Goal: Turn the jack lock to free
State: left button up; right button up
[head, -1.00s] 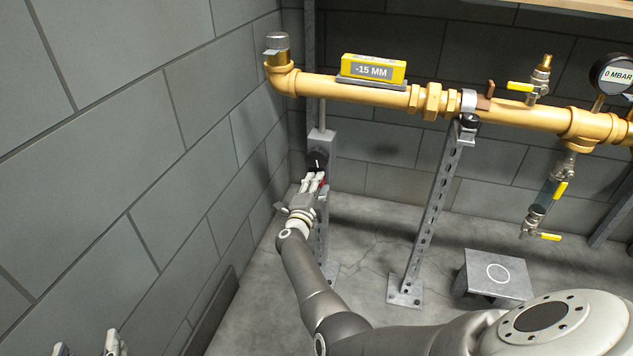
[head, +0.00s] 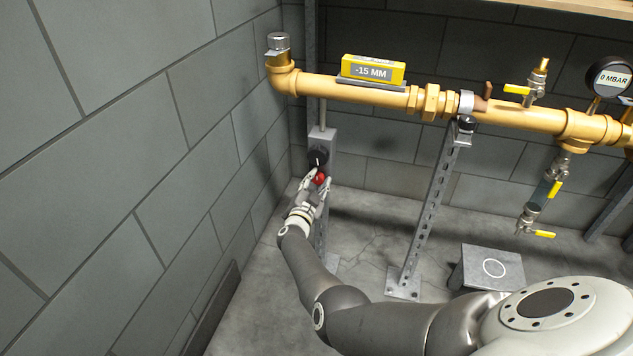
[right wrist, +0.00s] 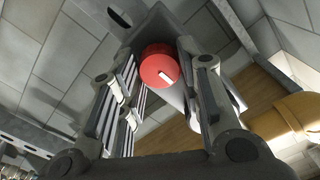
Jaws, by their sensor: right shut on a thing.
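The jack lock is a red round knob (head: 320,179) with a white pointer mark, low on the grey jack box (head: 322,141). In the right wrist view the red knob (right wrist: 160,66) sits between the fingers, its white mark slanting on its face. My right gripper (head: 317,183) is shut on the red knob, one finger on each side; the exact contact is hard to see. A black knob (head: 317,157) with a white mark sits just above. My left gripper is out of view.
The yellow pipe (head: 342,90) runs above, carrying a level reading -15 MM (head: 372,70). A block wall (head: 200,150) stands close on the left. A perforated post (head: 432,210) stands to the right, with a low grey block (head: 490,268) on the floor beyond it.

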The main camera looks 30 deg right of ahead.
dwell(0.5)
jog(key=o, duration=1)
jog(key=shift+o, duration=0.2)
